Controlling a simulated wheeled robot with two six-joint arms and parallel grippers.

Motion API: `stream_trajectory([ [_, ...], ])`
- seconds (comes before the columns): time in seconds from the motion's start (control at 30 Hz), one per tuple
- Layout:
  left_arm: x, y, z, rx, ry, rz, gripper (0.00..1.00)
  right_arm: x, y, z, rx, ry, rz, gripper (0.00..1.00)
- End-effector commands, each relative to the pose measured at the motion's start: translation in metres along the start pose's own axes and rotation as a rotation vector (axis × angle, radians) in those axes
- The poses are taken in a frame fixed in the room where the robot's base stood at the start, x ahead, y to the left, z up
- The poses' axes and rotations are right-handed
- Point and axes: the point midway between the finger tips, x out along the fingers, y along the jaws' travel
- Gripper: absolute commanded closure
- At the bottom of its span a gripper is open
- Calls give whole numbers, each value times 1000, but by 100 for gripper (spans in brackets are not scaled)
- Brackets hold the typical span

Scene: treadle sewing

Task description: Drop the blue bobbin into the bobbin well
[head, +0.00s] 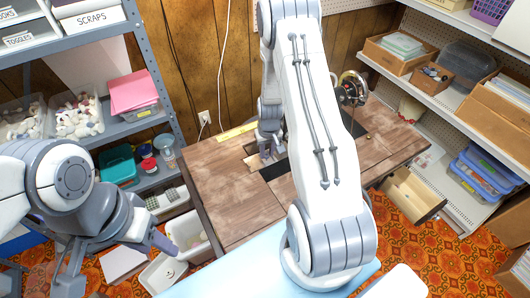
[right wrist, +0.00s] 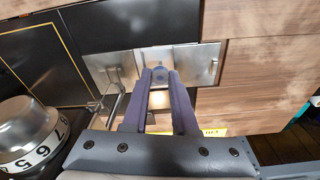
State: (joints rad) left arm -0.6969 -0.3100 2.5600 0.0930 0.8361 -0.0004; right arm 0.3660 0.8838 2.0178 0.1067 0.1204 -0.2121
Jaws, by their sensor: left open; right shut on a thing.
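The blue bobbin (right wrist: 159,70) shows in the right wrist view between the tips of my right gripper (right wrist: 158,76), which is shut on it. It lies in line with the gap in the metal plates, where the bobbin well (right wrist: 153,54) is. Whether it is above or inside the well I cannot tell. In the head view my right gripper (head: 268,155) is low over the machine bed, and the bobbin is too small to make out. My left gripper (head: 115,252) is open and empty, left of the table.
A metal slide plate (right wrist: 196,63) lies right of the well. The black machine bed (right wrist: 85,30) and a silver numbered dial (right wrist: 28,135) are on the left. My right arm hides much of the wooden table (head: 225,195). A yellow ruler (head: 237,131) lies at its back edge.

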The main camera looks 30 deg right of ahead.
Motion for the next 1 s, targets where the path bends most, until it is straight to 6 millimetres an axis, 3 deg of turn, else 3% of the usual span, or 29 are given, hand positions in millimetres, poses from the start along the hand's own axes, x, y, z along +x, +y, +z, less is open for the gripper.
stream_trajectory([
  [0.23, 7, 0, 0, 0, 0, 0, 50, 8, 0, 1, 0, 0, 0, 100],
  [0.27, 7, 0, 0, 0, 0, 0, 50, 8, 0, 1, 0, 0, 0, 70],
  [0.3, 6, 0, 0, 0, 0, 0, 50, 7, 0, 1, 0, 0, 0, 55],
  [0.33, 6, 0, 0, 0, 0, 0, 50, 7, 0, 1, 0, 0, 0, 43],
  [0.37, 6, 0, 0, 0, 0, 0, 50, 7, 0, 1, 0, 0, 0, 39],
  [0.67, 6, 0, 0, 0, 0, 0, 50, 2, 0, 0, -1, 1, 0, 39],
  [1.0, 7, 0, 0, 0, 0, 0, 50, -59, 0, -1, -1, 6, 1, 39],
])
